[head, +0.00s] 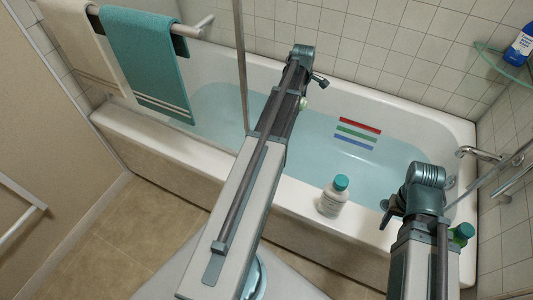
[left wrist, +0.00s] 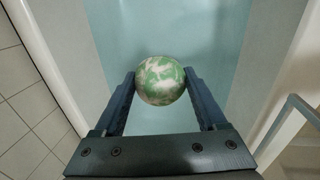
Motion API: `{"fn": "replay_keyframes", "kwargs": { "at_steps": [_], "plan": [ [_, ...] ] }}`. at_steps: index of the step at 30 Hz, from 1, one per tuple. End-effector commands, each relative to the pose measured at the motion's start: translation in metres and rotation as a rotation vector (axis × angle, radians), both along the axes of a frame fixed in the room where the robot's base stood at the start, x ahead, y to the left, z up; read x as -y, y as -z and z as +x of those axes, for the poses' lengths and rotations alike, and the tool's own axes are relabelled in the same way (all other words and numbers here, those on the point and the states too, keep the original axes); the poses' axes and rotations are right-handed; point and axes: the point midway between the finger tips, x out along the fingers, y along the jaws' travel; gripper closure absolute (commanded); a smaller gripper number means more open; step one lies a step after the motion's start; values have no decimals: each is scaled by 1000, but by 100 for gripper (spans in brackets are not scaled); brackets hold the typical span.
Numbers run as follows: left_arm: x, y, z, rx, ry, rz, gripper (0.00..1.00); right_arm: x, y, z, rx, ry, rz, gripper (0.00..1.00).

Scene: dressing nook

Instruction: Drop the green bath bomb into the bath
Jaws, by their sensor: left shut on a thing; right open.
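The green and white marbled bath bomb (left wrist: 160,81) sits between the two fingers of my left gripper (left wrist: 161,90), which is shut on it. In the head view a small part of the bath bomb (head: 304,104) shows beside my left arm, which hides most of the gripper. The white bath (head: 150,134) holds pale blue water (head: 220,105). My left gripper is over the water, and the left wrist view shows water beneath the bomb. My right gripper (head: 389,214) is open near the bath's front rim at the right; its fingers are partly hidden.
A green-capped bottle (head: 462,233) is beside my right arm. A glass screen edge (head: 240,60) rises left of my left arm. Towels (head: 148,65) hang at left.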

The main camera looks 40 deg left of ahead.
Motion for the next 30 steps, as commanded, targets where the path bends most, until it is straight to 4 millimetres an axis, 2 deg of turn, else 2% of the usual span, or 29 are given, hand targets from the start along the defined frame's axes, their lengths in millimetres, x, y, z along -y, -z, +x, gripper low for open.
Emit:
{"fn": "replay_keyframes", "kwargs": {
  "at_steps": [1,6,17,30],
  "plan": [
    [-6,5,18,0,-1,0,98,0,5,0,0,0,0,50],
    [-10,8,36,0,-4,0,98,0,8,0,0,0,0,50],
    [-10,16,36,0,-4,0,99,0,16,0,0,0,0,50],
    [-10,63,36,0,-4,0,99,1,63,0,1,-1,-3,50]
  ]
}}
